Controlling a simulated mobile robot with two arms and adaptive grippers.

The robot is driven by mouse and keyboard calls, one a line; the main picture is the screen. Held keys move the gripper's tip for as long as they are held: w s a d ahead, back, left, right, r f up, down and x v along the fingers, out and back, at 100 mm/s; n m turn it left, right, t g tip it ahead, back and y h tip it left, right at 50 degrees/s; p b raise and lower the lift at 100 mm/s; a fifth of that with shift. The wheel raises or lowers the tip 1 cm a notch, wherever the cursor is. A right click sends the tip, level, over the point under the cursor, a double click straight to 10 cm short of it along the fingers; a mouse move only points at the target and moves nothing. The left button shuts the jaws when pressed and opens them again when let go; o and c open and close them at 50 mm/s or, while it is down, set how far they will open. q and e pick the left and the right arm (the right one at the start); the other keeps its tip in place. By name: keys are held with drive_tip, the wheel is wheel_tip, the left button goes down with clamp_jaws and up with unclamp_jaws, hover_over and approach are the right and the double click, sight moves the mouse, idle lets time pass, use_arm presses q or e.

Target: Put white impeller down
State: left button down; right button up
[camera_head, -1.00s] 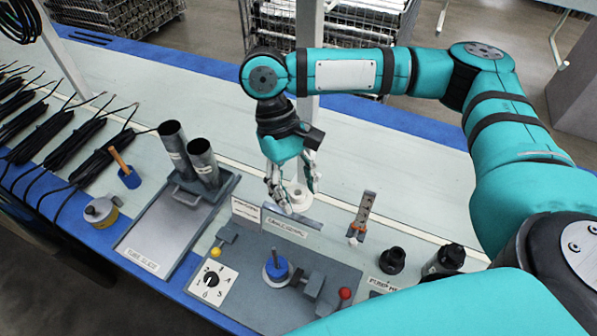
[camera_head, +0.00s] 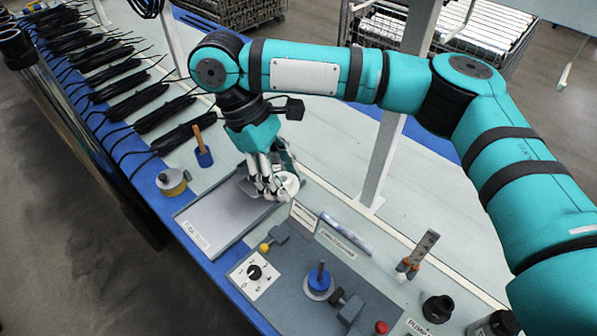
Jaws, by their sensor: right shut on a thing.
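The white impeller (camera_head: 290,184) is a small round white part at the fingers of my right gripper (camera_head: 272,186). The gripper points down and is shut on it, near the back right end of the grey tray (camera_head: 213,212). The fingers cover part of the impeller. I cannot tell whether it touches the surface below. My left gripper is not in view.
A grey fixture board (camera_head: 290,293) with a blue part on a peg (camera_head: 319,280), a yellow knob and a red knob lies in front. Dark cable bundles (camera_head: 138,93) line the left side. A metal post (camera_head: 381,160) stands behind. The pale table strip behind is mostly clear.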

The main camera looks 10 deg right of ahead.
drive_tip(key=shift+w+a+f+n, duration=0.55)
drive_tip(key=shift+a+f+n, duration=0.05)
drive_tip(key=shift+f, duration=0.1)
drive_tip(key=s+d+r+m+g+y, duration=0.1)
drive_tip(key=s+d+r+m+y, duration=0.1)
drive_tip(key=s+d+r+m, duration=0.45)
drive_tip(key=w+a+r+m+g+y, duration=0.1)
drive_tip(key=w+a+r+m, duration=0.1)
drive_tip(key=w+a+m, duration=0.5)
drive_tip(key=d+f+n+t+h, duration=0.1)
drive_tip(key=f+n, duration=0.1)
drive_tip(key=n, duration=0.3)
drive_tip(key=d+f+n+t+h, duration=0.1)
drive_tip(key=f+n, duration=0.2)
drive_tip(key=n, duration=0.3)
drive_tip(key=s+d+f+n+t+h, duration=0.1)
drive_tip(key=f+n, duration=0.1)
drive_tip(key=n, duration=0.3)
drive_tip(key=shift+f+h, duration=0.3)
drive_tip(key=shift+f, duration=0.05)
drive_tip(key=shift+s+d+f+n+t, duration=0.1)
drive_tip(key=shift+f+n+t, duration=0.25)
drive_tip(key=shift+n, duration=0.25)
drive_tip(key=shift+s+d+f+n+t, duration=0.1)
drive_tip(key=shift+f+n+t, duration=0.2)
drive_tip(key=shift+n, duration=0.25)
drive_tip(key=shift+w+d, duration=0.1)
